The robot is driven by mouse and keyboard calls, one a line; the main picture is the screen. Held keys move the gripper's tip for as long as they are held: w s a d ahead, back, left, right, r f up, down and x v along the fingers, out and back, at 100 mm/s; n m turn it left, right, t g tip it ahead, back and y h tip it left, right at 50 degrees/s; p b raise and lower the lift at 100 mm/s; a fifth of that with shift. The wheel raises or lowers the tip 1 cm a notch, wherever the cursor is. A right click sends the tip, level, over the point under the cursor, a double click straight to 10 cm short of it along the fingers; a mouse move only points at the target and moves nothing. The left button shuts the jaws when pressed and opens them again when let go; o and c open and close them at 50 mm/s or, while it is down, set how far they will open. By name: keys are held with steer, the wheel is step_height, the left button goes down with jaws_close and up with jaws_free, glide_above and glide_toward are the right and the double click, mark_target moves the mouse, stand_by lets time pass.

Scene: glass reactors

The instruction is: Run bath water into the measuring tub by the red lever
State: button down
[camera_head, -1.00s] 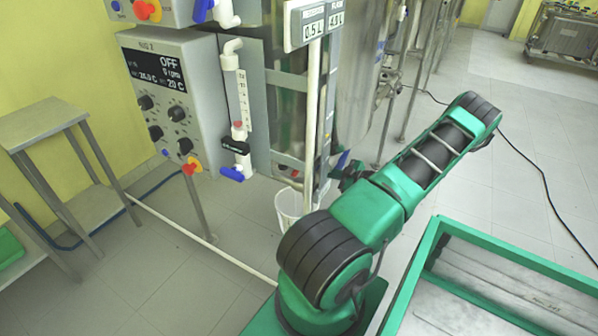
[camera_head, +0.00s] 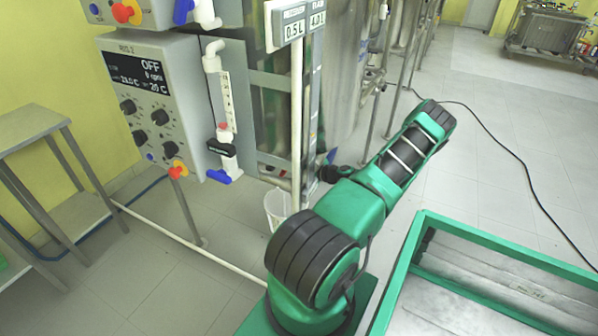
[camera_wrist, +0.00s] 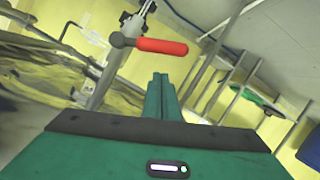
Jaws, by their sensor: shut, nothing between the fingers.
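The red lever (camera_wrist: 160,46) shows in the wrist view, on a grey metal valve on a pipe, just beyond my fingertips. My gripper (camera_wrist: 160,78) is shut and empty, its two green fingers side by side, pointing toward the lever. A gap seems to show between the fingertips and the lever; contact cannot be made out. In the head view the lever is not distinguishable and my gripper is mostly hidden behind my arm. A whitish translucent tub (camera_head: 276,207), likely the measuring tub, stands low beside the white pipe. Its water level cannot be read.
A display (camera_head: 292,28) above reads 0.5 L and 4.0 L. A control box (camera_head: 152,95) reading OFF and a blue-handled valve (camera_head: 219,176) stand left of the pipe. A green-framed tray (camera_head: 412,262) is at lower right. A black cable (camera_head: 520,165) crosses open floor.

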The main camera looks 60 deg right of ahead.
steer(key=shift+w+d+f, duration=0.2)
steer(key=shift+w+f, duration=0.05)
steer(key=shift+f, duration=0.25)
steer(key=shift+w+d+f, duration=0.2)
steer(key=shift+w+f, duration=0.1)
steer(key=shift+f, duration=0.25)
steer(key=shift+w+d+f, duration=0.2)
steer(key=shift+w+f, duration=0.05)
steer(key=shift+f, duration=0.25)
steer(key=shift+a+f, duration=0.1)
